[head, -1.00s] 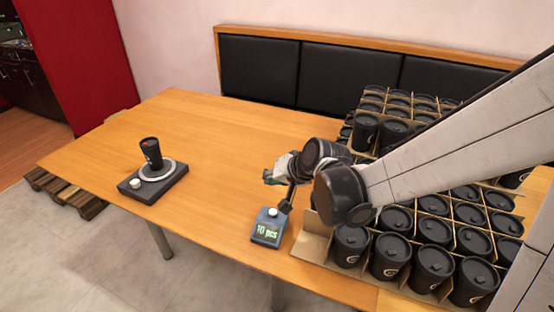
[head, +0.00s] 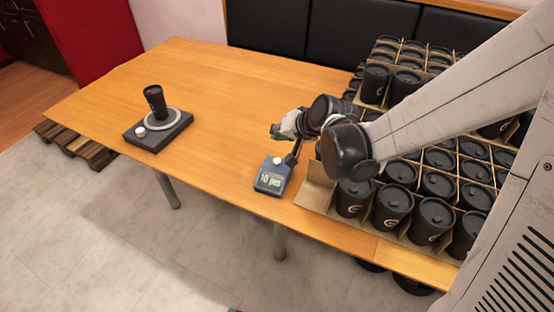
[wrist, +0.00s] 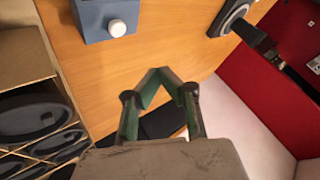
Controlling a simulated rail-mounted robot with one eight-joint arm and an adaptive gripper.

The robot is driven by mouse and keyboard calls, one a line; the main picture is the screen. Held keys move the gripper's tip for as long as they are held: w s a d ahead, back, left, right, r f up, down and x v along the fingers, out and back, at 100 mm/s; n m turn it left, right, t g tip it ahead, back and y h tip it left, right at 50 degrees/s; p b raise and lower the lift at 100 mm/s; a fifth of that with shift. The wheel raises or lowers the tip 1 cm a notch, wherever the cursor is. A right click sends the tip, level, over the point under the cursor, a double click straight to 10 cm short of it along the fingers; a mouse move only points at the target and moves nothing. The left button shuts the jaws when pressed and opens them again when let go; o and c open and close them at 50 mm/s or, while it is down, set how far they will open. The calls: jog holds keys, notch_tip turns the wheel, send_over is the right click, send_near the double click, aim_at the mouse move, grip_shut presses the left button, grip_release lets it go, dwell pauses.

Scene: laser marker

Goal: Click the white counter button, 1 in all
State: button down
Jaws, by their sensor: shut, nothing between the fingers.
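The counter (head: 270,182) is a small blue-grey box whose display reads 10 pcs. It stands near the table's front edge, left of the cup crate. Its round white button (head: 277,160) is on top. In the wrist view the counter (wrist: 92,24) and its white button (wrist: 117,28) show at the upper left. My gripper (head: 277,132) is just beyond the counter in the head view, apart from the button. In the wrist view my gripper (wrist: 166,76) has its green fingers shut and empty, below and right of the button.
A black marking device (head: 160,136) with its own white button (head: 140,131) and a dark cup (head: 155,101) on its ring stands at the left. A cardboard crate (head: 315,186) of black cups fills the right side. The middle of the table (head: 215,90) is clear.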

aim_at(278, 161)
jog(key=shift+f+b, duration=2.45)
jog(key=shift+f, duration=1)
jog(key=shift+f+b, duration=0.45)
jog(key=shift+b, duration=0.05)
jog(key=shift+f+b, duration=0.45)
jog(key=shift+r, duration=0.1)
jog(key=shift+r+p, duration=0.65)
jog(key=shift+r, duration=0.2)
jog(key=shift+r+p, duration=1.75)
jog(key=shift+r, duration=0.75)
